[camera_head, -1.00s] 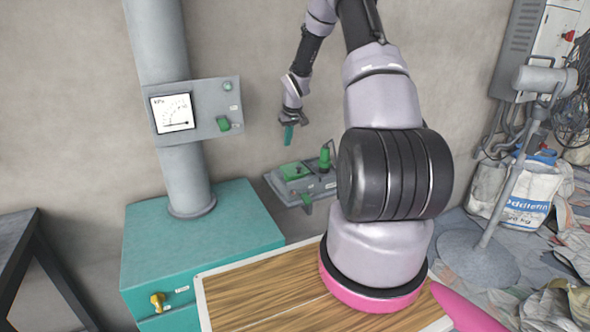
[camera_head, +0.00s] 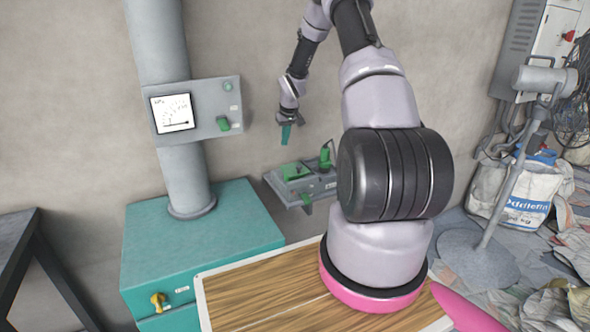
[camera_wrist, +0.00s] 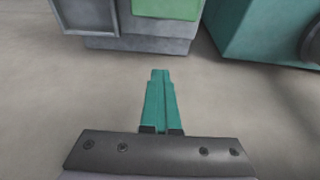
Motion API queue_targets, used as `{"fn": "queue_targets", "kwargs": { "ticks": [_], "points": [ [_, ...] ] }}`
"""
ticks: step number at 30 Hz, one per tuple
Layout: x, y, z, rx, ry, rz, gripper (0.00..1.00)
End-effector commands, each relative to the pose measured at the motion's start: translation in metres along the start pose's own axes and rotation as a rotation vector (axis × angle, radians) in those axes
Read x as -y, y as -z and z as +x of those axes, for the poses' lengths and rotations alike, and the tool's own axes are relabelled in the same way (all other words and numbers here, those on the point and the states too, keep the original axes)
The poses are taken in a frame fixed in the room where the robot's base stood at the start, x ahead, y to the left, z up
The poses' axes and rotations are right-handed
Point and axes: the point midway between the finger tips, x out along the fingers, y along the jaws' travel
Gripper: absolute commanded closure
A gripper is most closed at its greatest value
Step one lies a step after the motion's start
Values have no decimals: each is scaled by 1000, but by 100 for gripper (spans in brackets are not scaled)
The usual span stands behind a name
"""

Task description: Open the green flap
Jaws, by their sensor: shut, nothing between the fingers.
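My gripper (camera_head: 286,134) has teal fingers that are shut and empty. In the head view it hangs fingers down in front of the wall, above a grey wall-mounted unit (camera_head: 325,184). This unit carries a flat green panel (camera_head: 296,171) on top, an upright green part (camera_head: 325,158) and a small green piece (camera_head: 306,199) at its front edge. I cannot tell for sure which is the flap. In the wrist view the closed fingers (camera_wrist: 160,74) point toward a grey box with a green panel (camera_wrist: 167,8), cut off by the top edge. The fingers touch nothing there.
A teal cabinet (camera_head: 200,240) with a grey pipe (camera_head: 184,175) and gauge panel (camera_head: 215,100) stands left of the unit. A wooden-topped table (camera_head: 255,295) is in front. A metal stand (camera_head: 490,250) and a sack (camera_head: 530,190) are at right.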

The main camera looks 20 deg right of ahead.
Motion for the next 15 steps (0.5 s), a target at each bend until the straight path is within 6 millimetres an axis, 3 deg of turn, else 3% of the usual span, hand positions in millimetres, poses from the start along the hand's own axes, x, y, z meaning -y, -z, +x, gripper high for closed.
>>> {"fn": "queue_targets", "kwargs": {
  "ticks": [15],
  "points": [
    [0,5,4,-1,0,-1,100]
  ]
}}
